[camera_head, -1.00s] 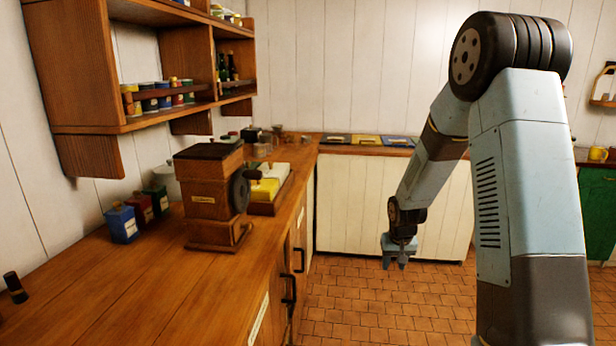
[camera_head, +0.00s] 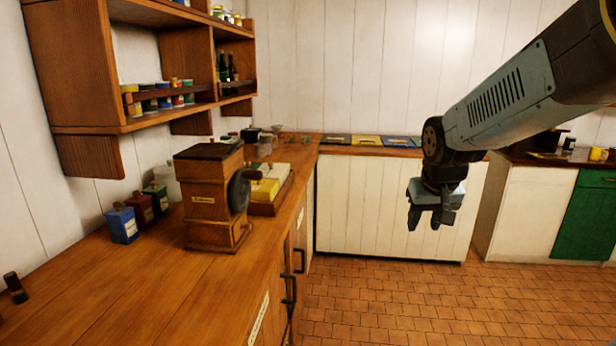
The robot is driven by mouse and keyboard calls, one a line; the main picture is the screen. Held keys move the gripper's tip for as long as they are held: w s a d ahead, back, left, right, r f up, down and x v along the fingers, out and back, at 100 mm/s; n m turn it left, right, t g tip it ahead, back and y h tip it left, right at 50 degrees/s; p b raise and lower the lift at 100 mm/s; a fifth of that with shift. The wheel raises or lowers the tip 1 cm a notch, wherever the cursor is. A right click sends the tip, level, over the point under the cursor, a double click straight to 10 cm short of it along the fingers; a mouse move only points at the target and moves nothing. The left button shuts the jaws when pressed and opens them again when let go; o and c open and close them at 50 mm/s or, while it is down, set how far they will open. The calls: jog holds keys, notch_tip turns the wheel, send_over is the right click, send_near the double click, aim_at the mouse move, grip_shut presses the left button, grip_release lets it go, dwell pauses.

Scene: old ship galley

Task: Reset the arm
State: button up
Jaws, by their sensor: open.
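My gripper (camera_head: 428,222) hangs at the end of my arm, right of the picture's middle. It points down over the tiled floor, in front of the white cabinet. It is open, and I see nothing between its fingers. My arm (camera_head: 510,95) comes in from the upper right edge and slopes down to the left to the wrist. The rest of the arm is outside the picture.
A wooden counter (camera_head: 120,285) runs along the left, with a wooden grinder (camera_head: 210,195) near its edge. A shelf (camera_head: 75,75) hangs above it. A white cabinet (camera_head: 370,210) stands behind my gripper. The tiled floor (camera_head: 400,305) is clear.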

jog(key=s+r, duration=0.2)
jog(key=s, duration=0.5)
jog(key=s+a+r+t, duration=0.1)
jog(key=s+r, duration=0.2)
jog(key=s, duration=0.5)
jog(key=shift+s+r+y, duration=0.25)
jog(key=shift+s+y, duration=0.05)
jog(key=shift+w+a, duration=0.1)
